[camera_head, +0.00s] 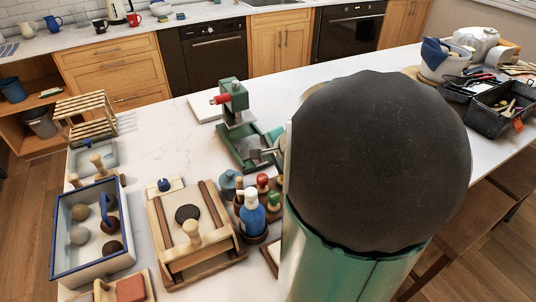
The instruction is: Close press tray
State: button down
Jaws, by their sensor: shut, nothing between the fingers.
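The green press (232,100) with a red handle stands on the white worktop near the middle of the camera_head view. Its green tray (231,150) sticks out in front of the press, toward me, and looks pulled out. My gripper (262,153) is small in the view, at the right side of the tray's near part, with its fingers shut and empty. I cannot tell whether the fingertips touch the tray. My own large dark, round arm part hides the rest of the arm and the worktop to the right of the tray.
A blue pump bottle (251,214) and several small coloured-top items stand in front of the tray. A wooden box press (195,245) and a blue-rimmed tray (65,262) with clay balls are at front left. Dark tool bins (503,107) are at far right.

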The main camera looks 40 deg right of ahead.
jog(key=shift+w+d+f, duration=0.15)
jog(key=shift+w, duration=0.15)
send_near(254, 136)
jog(key=w+a+f, duration=0.2)
jog(key=a, duration=0.1)
jog(key=shift+w+f, duration=0.15)
jog(key=shift+f, duration=0.15)
